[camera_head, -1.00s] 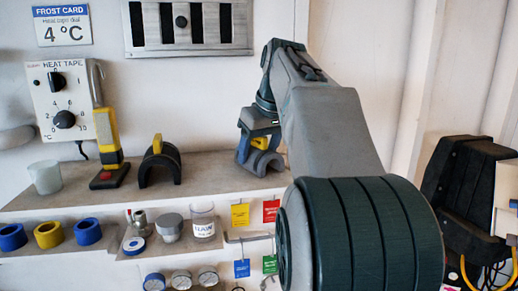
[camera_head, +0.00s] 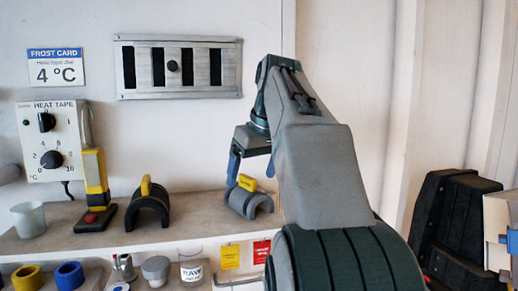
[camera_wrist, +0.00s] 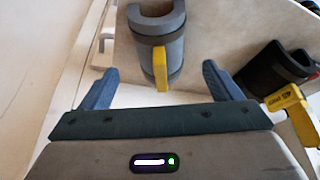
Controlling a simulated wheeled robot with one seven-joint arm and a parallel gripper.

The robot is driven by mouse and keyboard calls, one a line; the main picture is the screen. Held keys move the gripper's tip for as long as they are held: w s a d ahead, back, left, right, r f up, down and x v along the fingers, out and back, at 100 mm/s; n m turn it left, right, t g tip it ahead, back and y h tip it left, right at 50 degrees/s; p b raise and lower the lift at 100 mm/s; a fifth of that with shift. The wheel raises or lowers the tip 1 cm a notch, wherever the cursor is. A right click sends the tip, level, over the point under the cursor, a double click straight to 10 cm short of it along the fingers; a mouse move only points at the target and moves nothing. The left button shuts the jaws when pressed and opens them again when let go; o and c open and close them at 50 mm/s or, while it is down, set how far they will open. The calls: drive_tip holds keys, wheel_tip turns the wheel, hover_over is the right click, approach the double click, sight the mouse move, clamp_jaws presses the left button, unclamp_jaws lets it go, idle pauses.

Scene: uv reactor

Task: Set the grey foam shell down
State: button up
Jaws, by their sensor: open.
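The grey foam shell (camera_head: 252,200), an arched half-sleeve with a yellow tab handle (camera_head: 247,183), rests on the shelf (camera_head: 205,214) in the head view. In the wrist view the shell (camera_wrist: 168,51) shows with its yellow handle (camera_wrist: 160,70) pointing towards my gripper. My gripper (camera_wrist: 158,88) is open, its two blue fingers spread to either side of the handle and clear of it. In the head view my gripper (camera_head: 240,168) is just above the shell, and my arm hides the area to its right.
A black foam shell (camera_head: 148,212) with a yellow handle stands left of the grey one. Further left are a yellow-and-black tool (camera_head: 96,190) and a white cup (camera_head: 28,219). Blue and yellow rings (camera_head: 70,275) and a RAW jar (camera_head: 191,273) sit lower down.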

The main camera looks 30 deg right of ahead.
drive_tip(key=p+v, duration=0.1)
drive_tip(key=v, duration=0.5)
drive_tip(key=shift+s+r, duration=0.2)
drive_tip(key=shift+r, duration=0.15)
